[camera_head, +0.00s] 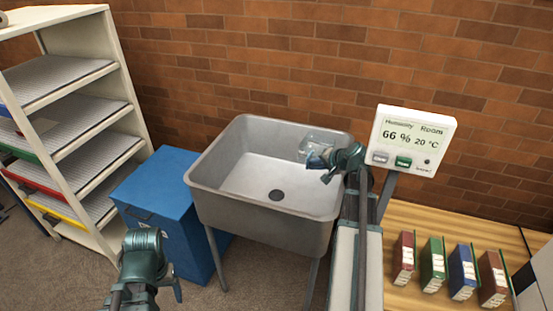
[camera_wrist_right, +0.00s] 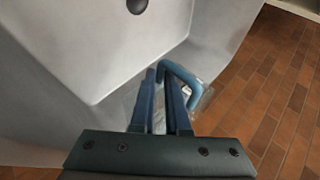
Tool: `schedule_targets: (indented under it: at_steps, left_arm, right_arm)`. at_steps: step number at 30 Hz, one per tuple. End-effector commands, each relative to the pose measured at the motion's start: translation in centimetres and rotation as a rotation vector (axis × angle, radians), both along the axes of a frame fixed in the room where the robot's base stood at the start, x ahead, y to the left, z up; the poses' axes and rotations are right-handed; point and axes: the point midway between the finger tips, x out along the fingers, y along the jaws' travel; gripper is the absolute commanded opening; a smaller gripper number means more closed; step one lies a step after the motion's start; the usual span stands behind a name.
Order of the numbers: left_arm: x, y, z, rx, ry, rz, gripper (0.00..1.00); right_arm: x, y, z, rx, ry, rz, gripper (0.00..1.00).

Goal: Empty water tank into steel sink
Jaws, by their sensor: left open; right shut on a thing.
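The steel sink (camera_head: 214,172) stands on legs against the brick wall, with a dark drain in its floor. The clear water tank (camera_head: 314,139) is over the sink's back right corner, held by my right gripper (camera_head: 322,160). In the right wrist view my right gripper (camera_wrist_right: 166,85) is shut on the tank's blue handle (camera_wrist_right: 182,74); the clear tank body (camera_wrist_right: 207,98) is mostly hidden behind the fingers. I cannot see water in it or running from it. My left gripper (camera_head: 172,285) is open and empty, low in front of the blue cabinet.
A blue cabinet (camera_head: 158,189) stands left of the sink, beside a white shelf rack (camera_head: 125,75). A humidity display (camera_head: 412,140) stands right of my right arm. Several binders (camera_head: 433,264) stand on a wooden table (camera_head: 400,222) at the right.

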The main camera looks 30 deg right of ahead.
Motion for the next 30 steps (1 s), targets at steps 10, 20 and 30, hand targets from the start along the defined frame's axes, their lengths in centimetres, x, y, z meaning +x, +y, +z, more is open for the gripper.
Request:
schedule_targets:
  at_steps: [10,20,30]
  left_arm:
    - [0.0,0.0,-0.3,0.000,0.000,0.000,0.80]
    - [0.0,0.0,0.1,0.000,0.000,0.000,0.80]
    - [0.0,0.0,1.4,0.000,0.000,0.000,0.80]
  right_arm:
    - [-0.7,-1.5,-0.3,-0.007,0.000,-0.015,0.00]
    - [-0.5,-1.1,-0.3,-0.041,0.024,-0.017,0.00]
    - [0.0,-0.2,-0.4,-0.189,0.104,-0.015,0.00]
